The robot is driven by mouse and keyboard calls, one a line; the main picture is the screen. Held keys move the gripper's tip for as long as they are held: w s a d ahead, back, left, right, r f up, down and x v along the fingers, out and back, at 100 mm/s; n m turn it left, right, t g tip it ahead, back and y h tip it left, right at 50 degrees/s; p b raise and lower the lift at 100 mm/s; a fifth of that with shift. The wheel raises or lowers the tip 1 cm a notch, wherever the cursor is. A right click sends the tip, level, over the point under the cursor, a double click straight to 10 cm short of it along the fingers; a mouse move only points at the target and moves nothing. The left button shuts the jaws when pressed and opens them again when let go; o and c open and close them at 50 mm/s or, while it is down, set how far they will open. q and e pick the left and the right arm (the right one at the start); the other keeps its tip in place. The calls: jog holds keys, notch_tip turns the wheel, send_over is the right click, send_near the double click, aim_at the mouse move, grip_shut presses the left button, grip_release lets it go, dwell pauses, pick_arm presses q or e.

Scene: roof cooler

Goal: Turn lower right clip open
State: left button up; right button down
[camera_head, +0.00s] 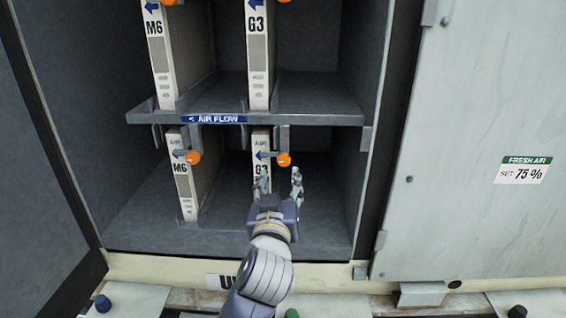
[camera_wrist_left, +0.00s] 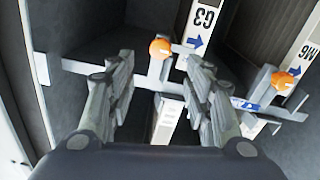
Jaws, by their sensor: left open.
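In the left wrist view, which is turned over, the same orange knob (camera_wrist_left: 160,48) shows beyond the gap between the fingertips of the left gripper (camera_wrist_left: 160,72). I cannot tell whether the fingers touch the clip. The gripper hides the lower part of the G3 filter. My right gripper is not in view.
The lower left clip knob (camera_head: 193,157) is at the lower M6 filter (camera_head: 184,185). The shelf (camera_head: 320,113) with the AIR FLOW label runs above both. A grey panel (camera_head: 480,200) stands at the right. The lower compartment's right side has free room.

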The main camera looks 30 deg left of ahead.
aim_at(284, 162)
pick_arm(q)
jog(key=p+x, duration=0.2)
jog(key=x, duration=0.5)
jog(key=shift+w+a, duration=0.2)
jog(key=shift+w, duration=0.1)
jog(key=shift+w+a+f, duration=0.1)
jog(key=shift+w+a, duration=0.2)
jog(key=shift+w, duration=0.2)
jog(key=c, duration=1.1)
